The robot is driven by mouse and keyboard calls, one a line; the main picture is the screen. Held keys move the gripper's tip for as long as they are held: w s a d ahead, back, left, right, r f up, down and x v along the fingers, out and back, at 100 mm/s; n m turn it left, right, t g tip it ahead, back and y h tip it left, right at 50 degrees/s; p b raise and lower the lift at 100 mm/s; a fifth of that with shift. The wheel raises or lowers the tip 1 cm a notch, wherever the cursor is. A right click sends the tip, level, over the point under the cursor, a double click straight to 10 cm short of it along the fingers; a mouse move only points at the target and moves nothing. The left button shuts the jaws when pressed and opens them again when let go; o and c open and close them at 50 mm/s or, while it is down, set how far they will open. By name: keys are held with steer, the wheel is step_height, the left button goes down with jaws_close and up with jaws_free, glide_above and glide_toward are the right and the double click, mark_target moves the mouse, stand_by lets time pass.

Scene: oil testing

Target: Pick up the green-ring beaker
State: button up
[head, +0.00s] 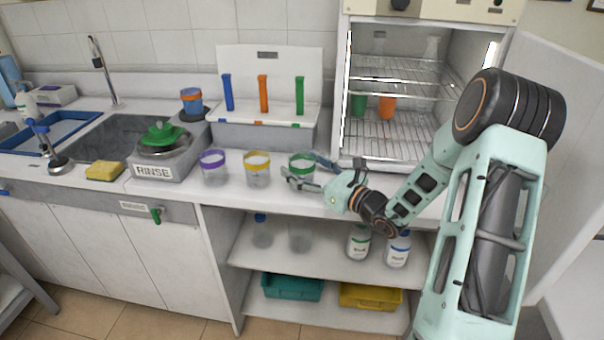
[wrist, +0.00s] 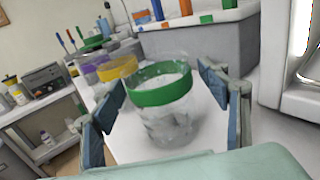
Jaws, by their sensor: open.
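The green-ring beaker (head: 301,166) is clear with a green band near its rim. It stands upright on the white counter, at the right end of a row of three beakers. My gripper (head: 300,170) is open around it at counter height, with its fingers partly hiding the beaker in the head view. In the wrist view the green-ring beaker (wrist: 164,104) stands between the two open fingers (wrist: 162,103). A gap shows on the left side; the right finger is close to its wall, and I cannot tell whether it touches.
A yellow-ring beaker (head: 257,168) and a purple-ring beaker (head: 213,167) stand to the left. Behind is a grey rack (head: 264,134) with blue, orange and green sticks. The open oven cabinet (head: 394,108) is at the right, the RINSE basin (head: 160,158) at the left.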

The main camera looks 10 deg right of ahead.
steer(key=shift+w+a, duration=0.25)
steer(key=shift+w, duration=0.15)
steer(key=c, duration=1.3)
